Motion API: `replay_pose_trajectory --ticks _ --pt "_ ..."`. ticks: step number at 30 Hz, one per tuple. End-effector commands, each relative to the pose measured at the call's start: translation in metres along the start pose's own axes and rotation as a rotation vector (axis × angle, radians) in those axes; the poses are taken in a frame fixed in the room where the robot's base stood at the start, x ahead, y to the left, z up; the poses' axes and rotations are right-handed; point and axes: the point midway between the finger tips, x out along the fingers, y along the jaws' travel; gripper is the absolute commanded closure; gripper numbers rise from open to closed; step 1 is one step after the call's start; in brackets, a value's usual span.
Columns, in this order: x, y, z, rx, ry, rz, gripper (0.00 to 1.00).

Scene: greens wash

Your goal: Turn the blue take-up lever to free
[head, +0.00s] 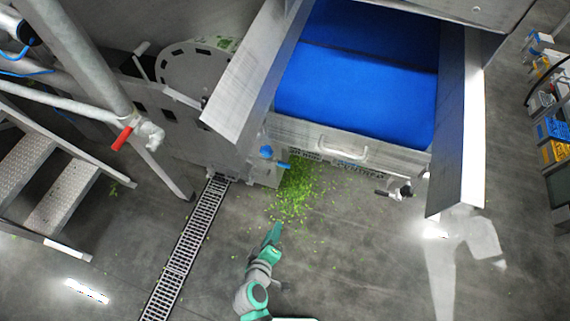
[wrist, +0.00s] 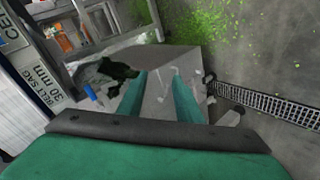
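A blue lever (head: 281,164) sticks out to the right at the lower left corner of the steel conveyor frame, beside a rounder blue part (head: 266,152). I cannot tell its exact setting. In the wrist view a small blue piece (wrist: 90,91) shows left of my fingers, beside a dark opening; I cannot tell which blue part it is. My green gripper (head: 276,230) is below the lever in the head view, over the floor and apart from it. Its two fingers (wrist: 158,80) stand apart with nothing between them.
Green leaf scraps (head: 295,190) litter the floor below the conveyor. A drain grate (head: 190,240) runs along the floor to the left. A label plate (wrist: 42,90) reads "BELT SAG 30 mm". Metal steps (head: 45,185) stand at far left; a red-handled valve (head: 122,138) is nearby.

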Motion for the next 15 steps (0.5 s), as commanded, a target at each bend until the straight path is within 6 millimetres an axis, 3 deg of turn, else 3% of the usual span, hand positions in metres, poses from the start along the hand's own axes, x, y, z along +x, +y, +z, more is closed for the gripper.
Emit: replay_pose_trajectory --ticks 3,6,15 --pt "0.027 0.019 -0.028 -0.13 -0.072 0.089 0.68" --pt "0.041 0.041 -0.051 -0.219 -0.144 0.179 0.68" --pt "0.04 0.102 -0.114 -0.342 -0.323 0.422 0.68"
